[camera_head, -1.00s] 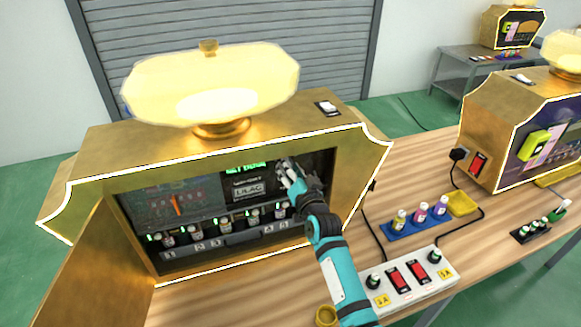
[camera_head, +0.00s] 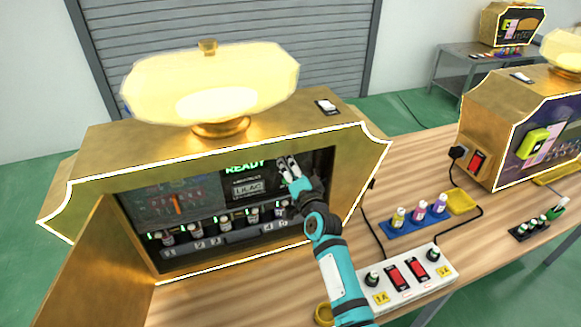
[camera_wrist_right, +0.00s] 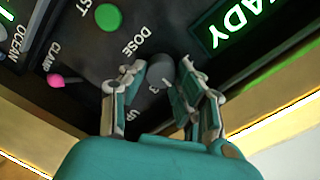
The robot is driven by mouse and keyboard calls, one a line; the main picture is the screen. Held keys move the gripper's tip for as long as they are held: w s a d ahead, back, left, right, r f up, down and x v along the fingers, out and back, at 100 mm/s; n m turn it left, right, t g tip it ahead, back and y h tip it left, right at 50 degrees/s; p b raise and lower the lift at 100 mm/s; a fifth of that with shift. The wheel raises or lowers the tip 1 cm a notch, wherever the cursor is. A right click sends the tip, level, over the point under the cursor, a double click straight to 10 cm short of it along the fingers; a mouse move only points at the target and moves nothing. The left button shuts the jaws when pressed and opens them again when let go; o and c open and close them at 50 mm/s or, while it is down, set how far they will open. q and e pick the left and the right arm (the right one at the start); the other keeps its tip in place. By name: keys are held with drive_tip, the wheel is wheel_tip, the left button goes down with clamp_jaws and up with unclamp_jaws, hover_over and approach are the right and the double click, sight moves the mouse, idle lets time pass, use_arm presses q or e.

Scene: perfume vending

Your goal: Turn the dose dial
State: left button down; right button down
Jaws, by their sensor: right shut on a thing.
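The dose dial (camera_wrist_right: 160,68) is a dark grey knob beside the word DOSE on the panel of the gold perfume machine (camera_head: 105,150). My right gripper (camera_wrist_right: 160,80) is shut on the dial, one finger on each side. In the head view my right gripper (camera_head: 288,170) reaches into the machine's open front at the panel's right and hides the dial. A green lit display (camera_head: 245,168) reads READY. My left gripper is not in view.
A green button (camera_wrist_right: 108,18) and a pink-tipped clamp lever (camera_wrist_right: 57,81) are near the dial. Several bottles stand in a row below the panel. A switch box (camera_head: 405,277) and a blue bottle tray (camera_head: 412,226) are on the table at right.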

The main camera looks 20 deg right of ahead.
drive_tip(key=c, duration=1)
unclamp_jaws()
drive_tip(key=s, duration=1.2)
drive_tip(key=shift+d, duration=0.25)
